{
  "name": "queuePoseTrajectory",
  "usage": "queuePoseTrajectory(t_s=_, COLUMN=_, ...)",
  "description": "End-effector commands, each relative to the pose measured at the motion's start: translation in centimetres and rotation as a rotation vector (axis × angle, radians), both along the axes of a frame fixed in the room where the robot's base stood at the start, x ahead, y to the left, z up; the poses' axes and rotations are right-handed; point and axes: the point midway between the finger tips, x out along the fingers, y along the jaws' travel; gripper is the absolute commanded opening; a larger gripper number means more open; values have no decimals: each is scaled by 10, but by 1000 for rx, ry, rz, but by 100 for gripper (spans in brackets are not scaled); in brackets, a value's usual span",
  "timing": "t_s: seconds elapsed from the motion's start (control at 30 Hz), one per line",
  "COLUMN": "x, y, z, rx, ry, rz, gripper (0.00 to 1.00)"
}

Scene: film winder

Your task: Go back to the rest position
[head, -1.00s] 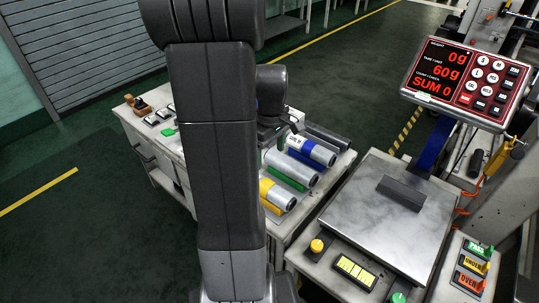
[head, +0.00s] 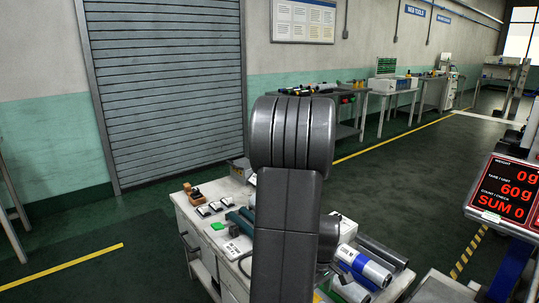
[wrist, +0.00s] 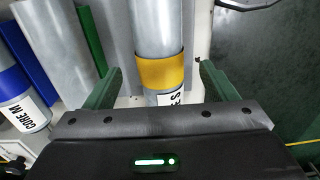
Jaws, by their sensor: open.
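My gripper (wrist: 158,85) shows in the wrist view with its two green fingers spread wide apart. A grey roll with a yellow band (wrist: 160,70) lies beyond and between the fingers; I cannot tell how far below them it is. In the head view my own arm stands in the middle and hides the gripper. The bench (head: 188,215) carrying the rolls is behind and beside the arm.
A blue-banded roll marked CORE M (wrist: 22,105) lies at the left in the wrist view. In the head view, a weighing display (head: 508,190) reads 0g at the right edge. A roller shutter (head: 165,90) stands behind, with open dark floor (head: 70,225) at left.

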Motion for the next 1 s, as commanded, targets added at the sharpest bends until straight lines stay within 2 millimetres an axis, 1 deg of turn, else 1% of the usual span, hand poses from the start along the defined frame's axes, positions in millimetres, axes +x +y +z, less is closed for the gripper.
queuePoseTrajectory(t_s=0.03, x=-1, y=0, z=-13, rx=1, ry=4, rz=0, gripper=79)
queuePoseTrajectory(t_s=0.17, x=-2, y=1, z=-39, rx=1, ry=5, rz=0, gripper=79)
queuePoseTrajectory(t_s=0.2, x=0, y=1, z=-23, rx=0, ry=-3, rz=0, gripper=79)
queuePoseTrajectory(t_s=0.23, x=0, y=1, z=-17, rx=0, ry=-3, rz=0, gripper=79)
queuePoseTrajectory(t_s=0.4, x=0, y=1, z=-1, rx=0, ry=-1, rz=0, gripper=79)
queuePoseTrajectory(t_s=0.5, x=0, y=1, z=5, rx=0, ry=-1, rz=0, gripper=79)
queuePoseTrajectory(t_s=0.63, x=0, y=1, z=9, rx=0, ry=-1, rz=0, gripper=79)
queuePoseTrajectory(t_s=1.0, x=0, y=1, z=8, rx=1, ry=-1, rz=0, gripper=79)
